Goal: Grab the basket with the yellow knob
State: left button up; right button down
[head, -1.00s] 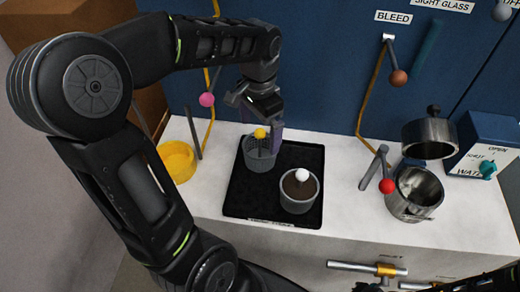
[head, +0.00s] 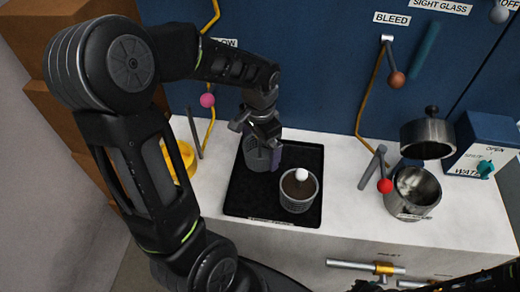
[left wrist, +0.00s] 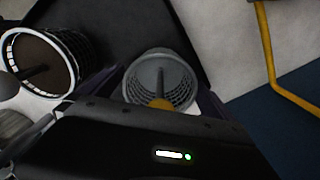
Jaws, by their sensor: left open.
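The basket with the yellow knob (head: 256,155) is a grey mesh cup standing on the black tray (head: 238,197) at its back left. Its knob is hidden by my gripper in the head view. In the left wrist view the basket (left wrist: 181,67) shows its open mesh rim, a central stem and the yellow knob (left wrist: 160,104). My left gripper (head: 262,150) is open and points down over this basket, with a purple finger at its right side. Whether the fingers touch it I cannot tell. My right gripper cannot be made out.
A second basket with a white knob (head: 298,191) and dark contents stands on the tray's right. A yellow ring-shaped dish (head: 182,160) lies to the left, partly behind my arm. A metal pot (head: 412,192) and a red-knobbed lever (head: 384,186) are at right. White counter lies between.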

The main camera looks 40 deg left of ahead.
pick_arm(q)
jog(key=shift+c, duration=0.4)
jog(key=c, duration=1.5)
jog(key=shift+o, duration=0.2)
jog(key=shift+r, duration=0.1)
notch_tip(320, 180, up, 10)
jog(key=shift+f+b, duration=0.1)
jog(key=shift+b, duration=0.25)
